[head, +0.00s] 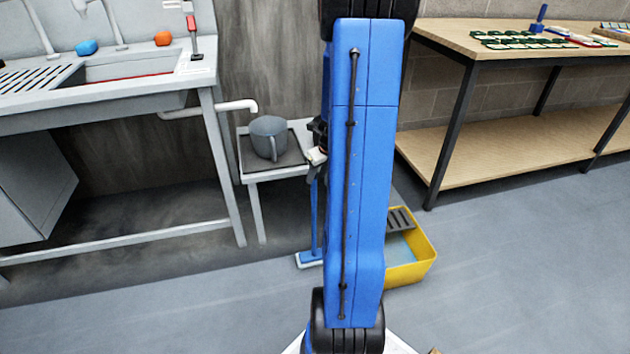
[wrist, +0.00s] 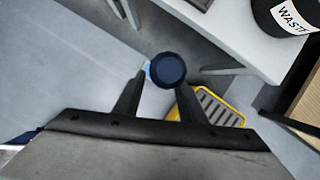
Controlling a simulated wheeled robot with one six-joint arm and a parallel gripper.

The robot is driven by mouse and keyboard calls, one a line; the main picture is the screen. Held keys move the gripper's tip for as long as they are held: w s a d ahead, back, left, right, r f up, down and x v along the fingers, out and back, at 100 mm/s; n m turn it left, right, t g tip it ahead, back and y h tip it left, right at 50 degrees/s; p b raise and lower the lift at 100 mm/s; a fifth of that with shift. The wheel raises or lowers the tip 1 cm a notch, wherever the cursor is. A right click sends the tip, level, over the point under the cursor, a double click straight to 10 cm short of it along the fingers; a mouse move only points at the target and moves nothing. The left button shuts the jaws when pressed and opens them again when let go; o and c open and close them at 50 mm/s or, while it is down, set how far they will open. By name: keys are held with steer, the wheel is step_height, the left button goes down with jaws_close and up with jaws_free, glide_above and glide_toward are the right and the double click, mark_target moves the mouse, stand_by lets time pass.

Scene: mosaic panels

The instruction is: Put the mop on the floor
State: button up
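The mop has a thin blue handle (head: 314,215) standing upright and a flat white-and-blue head (head: 309,260) at floor level; I cannot tell whether the head touches the floor. The head is left of the yellow bucket. In the wrist view the round dark-blue top of the mop handle (wrist: 167,70) sits between my gripper's two fingers (wrist: 160,88), which close in around it. My gripper (head: 317,156) is at the upper handle in the head view, mostly hidden behind my blue arm. The bucket (head: 425,262) holds light-blue water and a grey wringer; it also shows in the wrist view (wrist: 233,119).
A sink unit (head: 130,85) is at left and a wooden workbench (head: 540,48) at right. The grey floor (head: 150,310) is clear at front left and right.

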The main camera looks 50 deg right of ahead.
steer(key=v, duration=0.6)
steer(key=shift+r, duration=0.4)
steer(key=shift+s, duration=0.15)
